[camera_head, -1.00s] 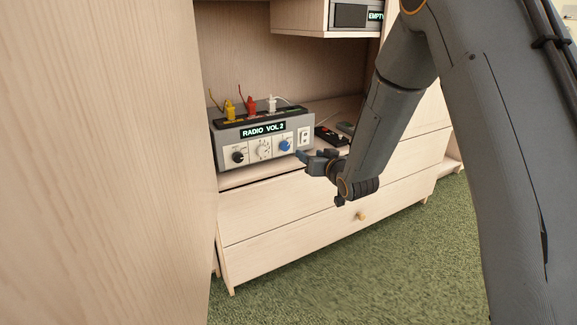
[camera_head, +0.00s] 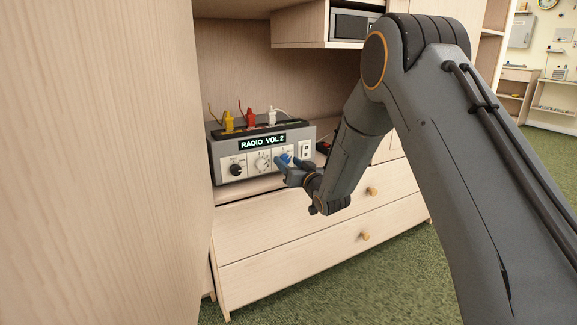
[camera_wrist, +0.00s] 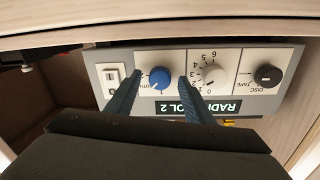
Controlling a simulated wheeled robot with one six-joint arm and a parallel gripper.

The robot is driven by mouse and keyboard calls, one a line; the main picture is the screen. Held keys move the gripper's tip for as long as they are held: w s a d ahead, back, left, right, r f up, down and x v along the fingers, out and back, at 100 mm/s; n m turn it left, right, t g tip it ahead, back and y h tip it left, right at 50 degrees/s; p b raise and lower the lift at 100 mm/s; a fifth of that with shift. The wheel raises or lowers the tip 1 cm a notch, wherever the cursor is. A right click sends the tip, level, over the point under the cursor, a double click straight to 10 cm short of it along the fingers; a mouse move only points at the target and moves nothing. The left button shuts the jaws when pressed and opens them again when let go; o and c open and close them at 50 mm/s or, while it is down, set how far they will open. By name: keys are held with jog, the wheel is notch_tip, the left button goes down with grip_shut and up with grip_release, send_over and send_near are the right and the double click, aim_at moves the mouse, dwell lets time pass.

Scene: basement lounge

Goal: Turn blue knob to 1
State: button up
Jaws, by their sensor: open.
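The blue knob (camera_head: 286,158) is on the right part of the grey radio's front panel (camera_head: 226,153). In the wrist view, which shows the panel upside down, the blue knob (camera_wrist: 160,77) appears between the two fingers of my gripper (camera_wrist: 158,82). The fingers are open, one on each side of the knob, with a gap visible on both sides. In the head view my gripper (camera_head: 285,165) is right at the panel and partly covers the knob's surroundings. The display (camera_head: 262,142) reads "RADIO VOL 2".
A white dial (camera_wrist: 213,76) and a black knob (camera_wrist: 267,75) sit beside the blue knob. A white switch (camera_wrist: 111,77) is on its other side. Yellow, red and white plugs (camera_head: 249,120) stand on top. A shelf box (camera_head: 300,25) overhangs above; drawers (camera_head: 300,240) lie below.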

jog(key=shift+w+a, duration=0.1)
jog(key=c, duration=1.1)
jog(key=shift+o, duration=0.2)
jog(key=shift+n, duration=0.4)
jog(key=n+p, duration=0.1)
jog(key=n, duration=0.2)
jog(key=shift+n, duration=0.4)
jog(key=n+p, duration=0.1)
jog(key=n, duration=0.3)
jog(key=shift+y, duration=0.4)
jog(key=shift+f+n, duration=0.1)
jog(key=shift+n, duration=0.3)
jog(key=o, duration=1.1)
jog(key=shift+c, duration=0.2)
